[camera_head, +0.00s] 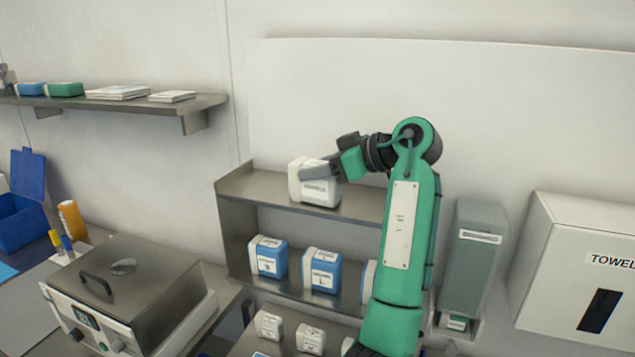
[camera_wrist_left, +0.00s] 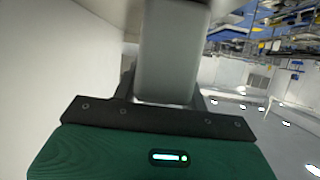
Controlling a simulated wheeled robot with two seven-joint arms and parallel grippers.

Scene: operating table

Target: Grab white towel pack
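My right gripper is not seen.
Blue-and-white packs (camera_head: 322,270) sit on the level below, smaller white packs (camera_head: 311,339) lower still. A metal box device (camera_head: 125,285) stands at left, a towel dispenser (camera_head: 580,270) at right. A wall shelf (camera_head: 150,107) holds flat packs. The wall above is clear.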

